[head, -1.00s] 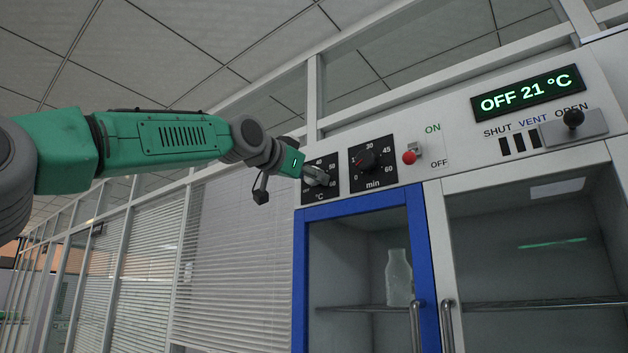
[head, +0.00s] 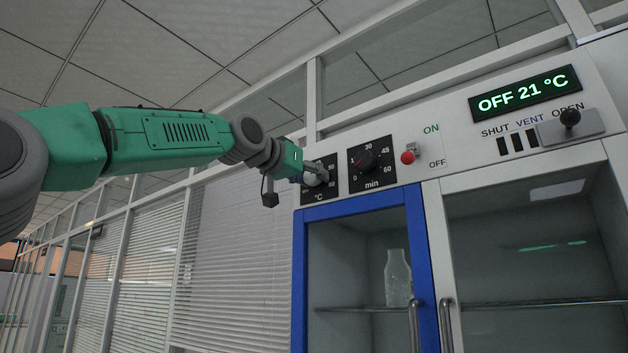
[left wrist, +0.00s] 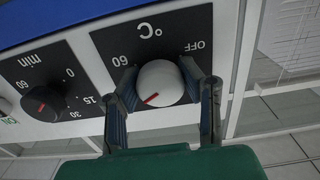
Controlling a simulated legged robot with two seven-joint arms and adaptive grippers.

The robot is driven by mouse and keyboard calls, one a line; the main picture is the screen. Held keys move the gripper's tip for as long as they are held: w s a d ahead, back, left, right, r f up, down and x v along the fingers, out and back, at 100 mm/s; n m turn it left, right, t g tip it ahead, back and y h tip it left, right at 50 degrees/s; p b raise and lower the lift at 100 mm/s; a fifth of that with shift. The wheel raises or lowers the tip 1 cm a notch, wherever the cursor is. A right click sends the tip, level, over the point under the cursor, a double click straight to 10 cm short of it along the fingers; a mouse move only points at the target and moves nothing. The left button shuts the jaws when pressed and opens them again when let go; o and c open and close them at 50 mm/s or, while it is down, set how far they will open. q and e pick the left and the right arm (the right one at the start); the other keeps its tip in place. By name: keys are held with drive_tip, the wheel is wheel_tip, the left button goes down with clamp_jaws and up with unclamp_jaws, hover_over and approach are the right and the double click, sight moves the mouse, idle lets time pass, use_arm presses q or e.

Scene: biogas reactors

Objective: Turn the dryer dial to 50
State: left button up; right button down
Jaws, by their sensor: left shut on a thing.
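The dryer temperature dial (left wrist: 163,80) is a round pale knob with a red pointer, on a black °C panel (left wrist: 112,44). In the left wrist view, OFF is at its upper right and 60 at its left. The red pointer aims down and left; the number there is hidden by a finger. My left gripper (left wrist: 160,74) is shut on the dial, one finger on each side. In the head view my left gripper (head: 314,174) covers much of the dial and its scale. My right gripper is in neither view.
A minute dial (head: 367,161) sits right of the °C panel, then a red switch (head: 408,157). The display (head: 525,94) reads OFF 21 °C. A vent lever (head: 570,119) is far right. Below, a blue-framed door (head: 424,250) shows a bottle (head: 397,275) behind glass.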

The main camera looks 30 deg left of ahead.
use_arm(q)
drive_tip(key=shift+s+a+r, duration=0.1)
drive_tip(key=shift+s+r, duration=0.05)
drive_tip(key=shift+r, duration=0.2)
drive_tip(key=o, duration=1.2)
drive_tip(key=shift+f, duration=0.15)
drive_tip(key=shift+f, duration=0.1)
